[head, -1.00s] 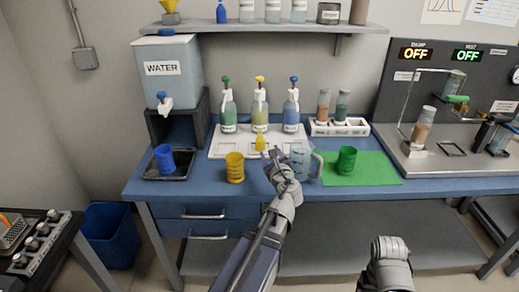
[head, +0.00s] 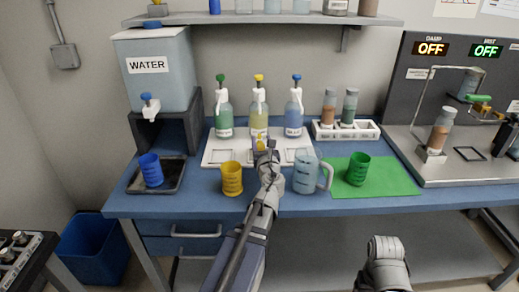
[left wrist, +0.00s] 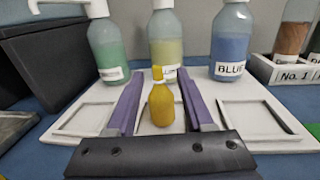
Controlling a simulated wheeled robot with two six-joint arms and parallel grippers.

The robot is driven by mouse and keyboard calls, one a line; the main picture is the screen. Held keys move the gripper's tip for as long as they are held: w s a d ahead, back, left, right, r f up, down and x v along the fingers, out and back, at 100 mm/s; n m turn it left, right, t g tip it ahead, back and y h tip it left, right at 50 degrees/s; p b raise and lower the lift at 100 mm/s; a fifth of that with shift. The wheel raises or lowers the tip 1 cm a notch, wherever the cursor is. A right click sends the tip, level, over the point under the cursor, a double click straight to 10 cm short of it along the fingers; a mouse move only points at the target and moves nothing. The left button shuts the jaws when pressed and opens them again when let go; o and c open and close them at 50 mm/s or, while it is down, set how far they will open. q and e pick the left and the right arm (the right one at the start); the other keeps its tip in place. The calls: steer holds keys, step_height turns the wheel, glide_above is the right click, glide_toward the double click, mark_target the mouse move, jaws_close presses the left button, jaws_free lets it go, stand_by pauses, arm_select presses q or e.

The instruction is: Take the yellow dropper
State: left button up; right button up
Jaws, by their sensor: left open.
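The yellow dropper (left wrist: 162,104) is a small yellow bottle standing upright on the white tray (left wrist: 75,118), in front of the yellow-liquid bottle (left wrist: 167,42). In the left wrist view it stands between the two purple fingers of my left gripper (left wrist: 160,100). The fingers are open, with a gap visible on each side of it. In the head view the dropper (head: 261,144) is partly hidden behind my left gripper (head: 266,152). My right arm shows at the bottom right of the head view, but no fingers of it can be made out.
Green-liquid (head: 224,112) and blue-liquid (head: 293,113) bottles stand at the back of the tray. A yellow cup (head: 231,179) and a clear jug (head: 306,172) stand close on either side of my left arm. A green cup (head: 357,170) is on the green mat (head: 393,183).

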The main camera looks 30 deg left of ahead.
arm_select(q)
steer(key=shift+x, duration=3.1)
steer(key=shift+s+a+f, duration=0.1)
steer(key=shift+c, duration=0.3)
jaws_close()
